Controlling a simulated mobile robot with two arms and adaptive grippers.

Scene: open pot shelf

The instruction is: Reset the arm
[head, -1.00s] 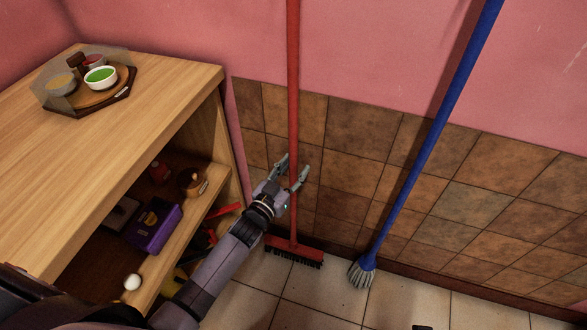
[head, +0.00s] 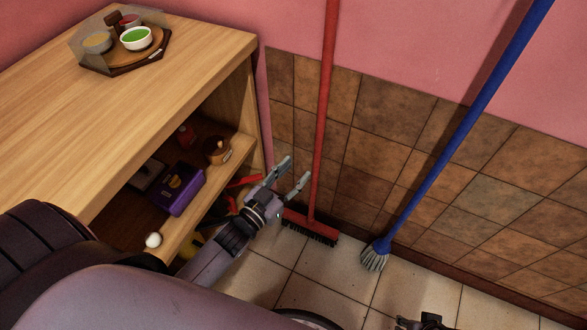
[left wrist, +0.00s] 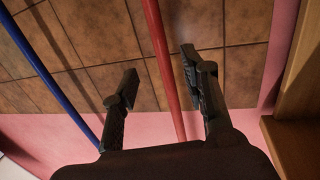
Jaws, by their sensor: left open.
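My left gripper (head: 294,169) is open and empty, beside the shelf, with its fingers just left of the red broom's handle in the head view. In the left wrist view the open fingers (left wrist: 158,70) show with the red handle (left wrist: 161,60) behind the gap between them; no grip on it shows. The red broom (head: 318,150) stands upright against the tiled wall, bristles on the floor. A dark part of what looks like my right gripper (head: 424,322) shows at the bottom edge; its fingers are too cut off to read.
A wooden shelf unit (head: 180,70) stands at left, with a tray of bowls (head: 103,67) on top. Inside are a purple box (head: 179,189), a white ball (head: 153,240) and other items. A blue mop (head: 450,150) leans on the wall. The tiled floor (head: 325,285) between is partly clear.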

